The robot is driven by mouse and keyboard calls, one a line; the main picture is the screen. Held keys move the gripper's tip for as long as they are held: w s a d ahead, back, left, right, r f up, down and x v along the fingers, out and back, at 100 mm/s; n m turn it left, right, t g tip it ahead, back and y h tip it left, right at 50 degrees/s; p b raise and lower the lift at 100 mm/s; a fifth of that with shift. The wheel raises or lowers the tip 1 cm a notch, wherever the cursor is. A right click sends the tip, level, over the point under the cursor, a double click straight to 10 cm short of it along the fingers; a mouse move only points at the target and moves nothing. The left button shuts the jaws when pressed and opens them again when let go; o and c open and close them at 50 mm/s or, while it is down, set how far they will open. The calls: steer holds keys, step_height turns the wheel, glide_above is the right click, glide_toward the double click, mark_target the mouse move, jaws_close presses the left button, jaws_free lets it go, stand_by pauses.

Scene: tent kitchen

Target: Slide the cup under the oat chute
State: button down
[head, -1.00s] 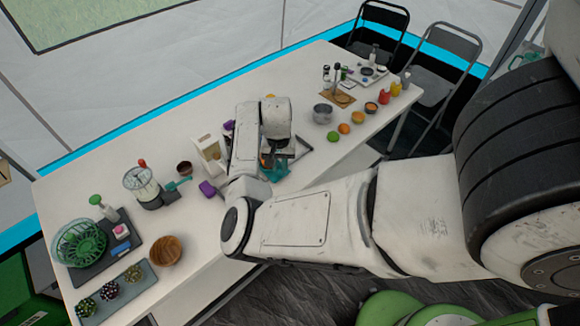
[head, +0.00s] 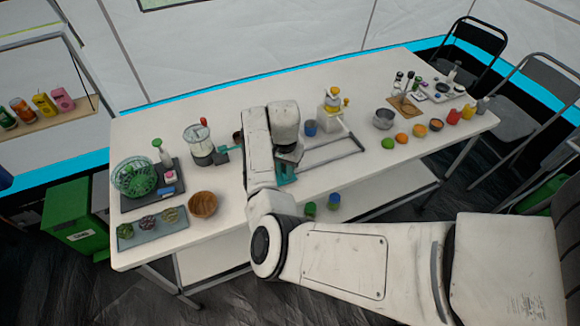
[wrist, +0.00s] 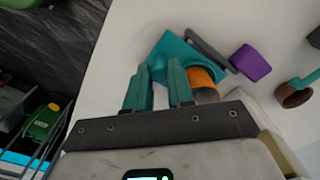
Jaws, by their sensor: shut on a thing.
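My gripper (wrist: 158,92) has its two teal fingers around a narrow teal part, seen in the wrist view; the hold is partly hidden. This part meets a flat teal piece (wrist: 172,46) on the white table. An orange round thing (wrist: 205,78), perhaps the cup, sits just right of the fingers, partly hidden behind the gripper's body. In the head view my gripper (head: 287,176) is low at the table's front edge. I cannot make out the oat chute; my arm hides that area.
The white table (head: 350,170) has a crank jar (head: 202,145) and a wooden bowl (head: 203,205) left of my arm. A grey frame (head: 330,155) and a blue cup (head: 310,128) are to its right. Fruit and a metal pot (head: 383,119) stand farther right.

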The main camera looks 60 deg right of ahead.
steer(key=shift+w+a, duration=0.15)
steer(key=c, duration=1)
jaws_free()
steer(key=shift+a, duration=0.1)
step_height(320, 180, up, 11)
steer(key=shift+f+b, duration=0.1)
steer(key=shift+b, duration=0.5)
